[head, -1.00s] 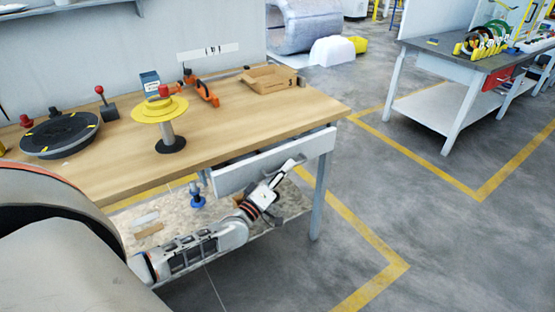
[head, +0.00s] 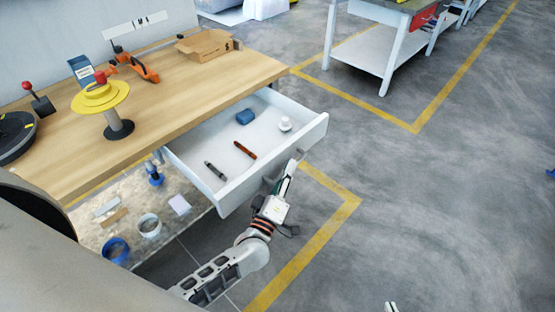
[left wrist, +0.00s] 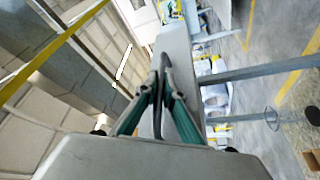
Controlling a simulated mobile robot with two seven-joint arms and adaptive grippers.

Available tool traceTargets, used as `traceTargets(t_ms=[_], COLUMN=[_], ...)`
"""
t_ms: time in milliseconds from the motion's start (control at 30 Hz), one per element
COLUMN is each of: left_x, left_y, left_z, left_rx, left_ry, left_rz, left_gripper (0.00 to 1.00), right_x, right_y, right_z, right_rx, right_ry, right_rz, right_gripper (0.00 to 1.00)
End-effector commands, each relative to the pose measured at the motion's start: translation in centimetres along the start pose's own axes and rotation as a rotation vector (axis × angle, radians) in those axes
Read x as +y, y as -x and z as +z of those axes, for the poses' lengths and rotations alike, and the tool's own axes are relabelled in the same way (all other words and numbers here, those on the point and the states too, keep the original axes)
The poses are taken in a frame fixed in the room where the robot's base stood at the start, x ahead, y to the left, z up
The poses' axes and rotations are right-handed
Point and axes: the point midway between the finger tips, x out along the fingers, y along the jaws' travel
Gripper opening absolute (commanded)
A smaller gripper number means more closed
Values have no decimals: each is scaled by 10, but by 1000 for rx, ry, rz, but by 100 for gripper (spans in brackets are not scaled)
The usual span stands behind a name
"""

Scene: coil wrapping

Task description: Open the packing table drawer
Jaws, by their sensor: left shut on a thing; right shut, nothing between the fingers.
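The white drawer (head: 315,133) of the wooden-topped packing table (head: 170,101) is pulled out, and its inside shows. In it lie a blue item (head: 245,117), a white round item (head: 285,125), a brown pen-like item (head: 245,150) and a dark one (head: 215,171). My left gripper (head: 290,170) is at the drawer's front face, shut on the drawer handle. The left wrist view shows its green-sided fingers closed on the grey handle (left wrist: 158,110). Only a small tip of my right gripper (head: 391,307) shows at the bottom edge; it is shut and empty.
A yellow spool (head: 101,95), an orange tool (head: 145,72) and a cardboard box (head: 205,45) stand on the tabletop. A lower shelf (head: 90,232) holds tape rolls. Another table (head: 390,15) stands at the back right. The floor right of the drawer is clear.

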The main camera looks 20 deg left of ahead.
Motion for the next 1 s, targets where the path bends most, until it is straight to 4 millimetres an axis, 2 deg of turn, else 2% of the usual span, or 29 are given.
traceTargets(t_ms=[200,567,600,1000], left_x=[6,6,6,5], left_y=[4,4,4,9], left_z=[9,9,9,9], left_rx=[1,0,0,-1], left_ry=[2,1,1,0], left_rz=[-1,-2,-2,-2], left_gripper=[0,0,15,15], right_x=[2,3,3,4], right_y=[1,1,1,1], right_z=[-6,-9,-8,-4], right_rx=[9,12,12,3], right_ry=[2,4,4,8], right_rz=[3,4,4,4], right_gripper=[0,0,0,0])
